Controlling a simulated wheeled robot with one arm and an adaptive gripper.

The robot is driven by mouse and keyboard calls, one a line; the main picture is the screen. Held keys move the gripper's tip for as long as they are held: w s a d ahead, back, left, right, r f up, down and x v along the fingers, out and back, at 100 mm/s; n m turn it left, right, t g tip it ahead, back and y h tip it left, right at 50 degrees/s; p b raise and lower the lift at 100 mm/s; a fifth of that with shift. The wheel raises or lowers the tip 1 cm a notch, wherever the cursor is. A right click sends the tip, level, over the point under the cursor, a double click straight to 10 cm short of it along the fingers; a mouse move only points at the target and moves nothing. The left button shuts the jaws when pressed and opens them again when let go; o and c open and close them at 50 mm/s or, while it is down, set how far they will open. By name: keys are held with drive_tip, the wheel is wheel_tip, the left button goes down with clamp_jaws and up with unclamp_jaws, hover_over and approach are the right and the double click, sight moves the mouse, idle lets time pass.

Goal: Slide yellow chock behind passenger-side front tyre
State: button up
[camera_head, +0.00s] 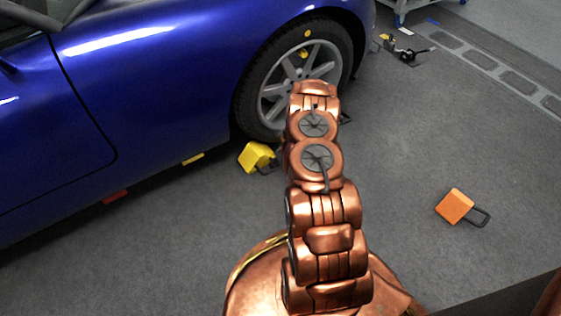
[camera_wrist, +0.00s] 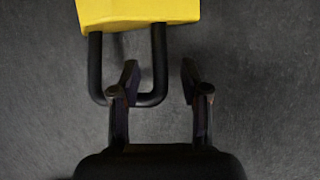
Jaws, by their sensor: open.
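The yellow chock (camera_head: 257,157) lies on the grey floor just behind the bottom of the blue car's front tyre (camera_head: 292,83). I cannot tell whether it touches the tyre. In the wrist view the chock (camera_wrist: 138,11) is at the top, with its black U-shaped handle (camera_wrist: 128,98) extending toward my gripper. My gripper (camera_wrist: 157,75) is open. Its left finger overlaps the inside of the handle loop, and its right finger is outside the handle's right bar, so that bar lies between the fingers. In the head view my arm hides the gripper.
An orange chock (camera_head: 455,206) with a dark handle lies on the floor to the right. The blue car (camera_head: 165,85) fills the upper left. A dark tool (camera_head: 402,50) sits farther back; the floor between is clear.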

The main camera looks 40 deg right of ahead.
drive_tip(key=shift+x, duration=0.85)
drive_tip(key=shift+w, duration=0.1)
clamp_jaws()
